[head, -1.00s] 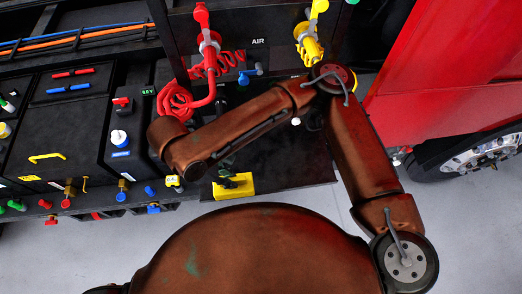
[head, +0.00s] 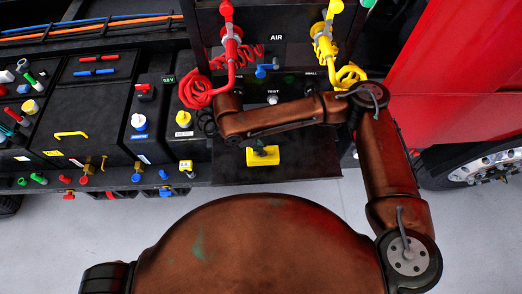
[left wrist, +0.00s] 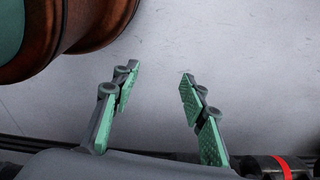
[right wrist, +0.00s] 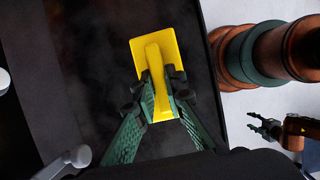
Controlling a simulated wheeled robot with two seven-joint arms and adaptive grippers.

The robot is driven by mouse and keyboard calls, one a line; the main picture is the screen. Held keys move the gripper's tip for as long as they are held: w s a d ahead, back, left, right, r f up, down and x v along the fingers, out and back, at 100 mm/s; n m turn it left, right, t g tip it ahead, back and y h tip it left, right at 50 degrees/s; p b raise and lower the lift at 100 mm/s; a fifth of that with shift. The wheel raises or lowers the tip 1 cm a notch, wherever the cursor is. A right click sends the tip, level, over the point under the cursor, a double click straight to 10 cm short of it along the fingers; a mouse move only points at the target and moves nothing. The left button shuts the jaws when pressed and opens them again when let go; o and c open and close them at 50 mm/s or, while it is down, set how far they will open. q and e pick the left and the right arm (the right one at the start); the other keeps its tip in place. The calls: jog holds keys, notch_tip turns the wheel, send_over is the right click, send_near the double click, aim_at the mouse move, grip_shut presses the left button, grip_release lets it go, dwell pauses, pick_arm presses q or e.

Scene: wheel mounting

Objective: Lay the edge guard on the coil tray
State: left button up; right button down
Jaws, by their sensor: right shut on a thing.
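The yellow edge guard (head: 264,158) is a flat plate with a raised ridge. In the right wrist view, my right gripper (right wrist: 160,98) is shut on the ridge of the guard (right wrist: 140,52). The guard is over the black coil tray (head: 310,168), inside its front edge; I cannot tell whether it touches the surface. The dark tray (right wrist: 105,60) also fills much of the right wrist view. My left gripper (left wrist: 155,95) is open and empty over pale floor in the left wrist view. It also shows at the right of the right wrist view (right wrist: 265,130).
A red coiled hose (head: 200,92) and a yellow one (head: 350,76) hang behind the tray. Black battery boxes (head: 88,108) with coloured caps stand to the left. A red panel (head: 450,75) and a wheel (head: 490,168) are at the right. The tray's right part is clear.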

jog(key=f, duration=0.1)
jog(key=f+p, duration=0.1)
jog(key=f, duration=0.1)
jog(key=shift+w+f, duration=0.1)
jog(key=shift+w, duration=0.15)
jog(key=c, duration=2.5)
grip_release()
jog(key=shift+s, duration=0.15)
jog(key=o, duration=0.4)
jog(key=shift+o, duration=0.6)
jog(key=b+v, duration=0.1)
jog(key=v, duration=0.3)
pick_arm(q)
jog(key=shift+s+a+f+g+b, duration=0.1)
jog(key=shift+s+f+b, duration=0.2)
jog(key=shift+s, duration=0.3)
jog(key=shift+s+d+f+g+b, duration=0.1)
jog(key=shift+s+f+b, duration=0.2)
jog(key=shift+s, duration=0.25)
jog(key=shift+s+a+f+g+b, duration=0.1)
jog(key=shift+s+f+b, duration=0.2)
jog(key=shift+s, duration=0.3)
pick_arm(e)
jog(key=v, duration=0.8)
